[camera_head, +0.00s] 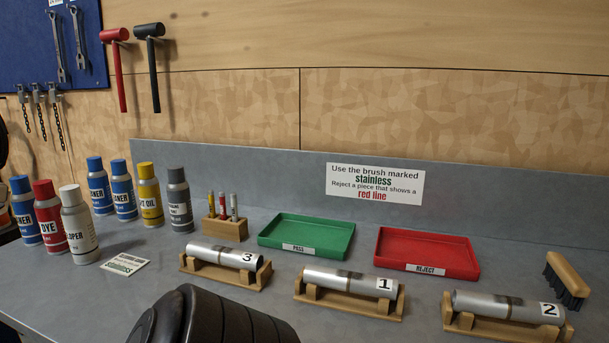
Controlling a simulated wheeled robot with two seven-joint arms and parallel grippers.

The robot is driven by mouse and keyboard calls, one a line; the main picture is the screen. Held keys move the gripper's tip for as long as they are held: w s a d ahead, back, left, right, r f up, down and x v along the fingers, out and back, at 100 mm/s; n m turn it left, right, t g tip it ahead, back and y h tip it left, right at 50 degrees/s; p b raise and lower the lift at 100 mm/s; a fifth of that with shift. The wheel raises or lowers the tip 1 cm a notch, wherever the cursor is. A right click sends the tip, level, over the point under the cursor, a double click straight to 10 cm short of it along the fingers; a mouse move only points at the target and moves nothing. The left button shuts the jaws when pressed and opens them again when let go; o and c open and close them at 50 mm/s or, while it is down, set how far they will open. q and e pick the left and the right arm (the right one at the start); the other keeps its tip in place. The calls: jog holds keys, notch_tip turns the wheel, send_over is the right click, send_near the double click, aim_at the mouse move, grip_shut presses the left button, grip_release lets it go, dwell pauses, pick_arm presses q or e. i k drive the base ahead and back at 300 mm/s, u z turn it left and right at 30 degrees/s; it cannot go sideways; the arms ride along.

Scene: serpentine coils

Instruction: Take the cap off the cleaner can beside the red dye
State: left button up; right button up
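A blue cleaner can (26,218) stands upright at the far left of the bench, with its blue cap (20,185) on. Its label is partly turned away and partly covered by the red dye can (50,222), which stands just to its right with a red cap. A white can (79,230), its label partly readable, stands to the right of the dye. Two more blue cleaner cans, one on the left (99,188) and one on the right (123,193), stand capped in the row behind. Neither of my grippers is in view.
A yellow can (150,200) and a grey can (180,205) stand behind right. A small labelled card (124,263) lies in front. A marker block (225,229), green tray (268,243), red tray (386,262), several cradled pipes and a brush (567,278) fill the right.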

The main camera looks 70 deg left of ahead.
aim_at(20, 184)
jog(key=u, duration=3.85)
jog(key=k, duration=0.5)
jog(key=u, duration=1.35)
jog(key=i, duration=4.25)
jog(key=z, duration=2.5)
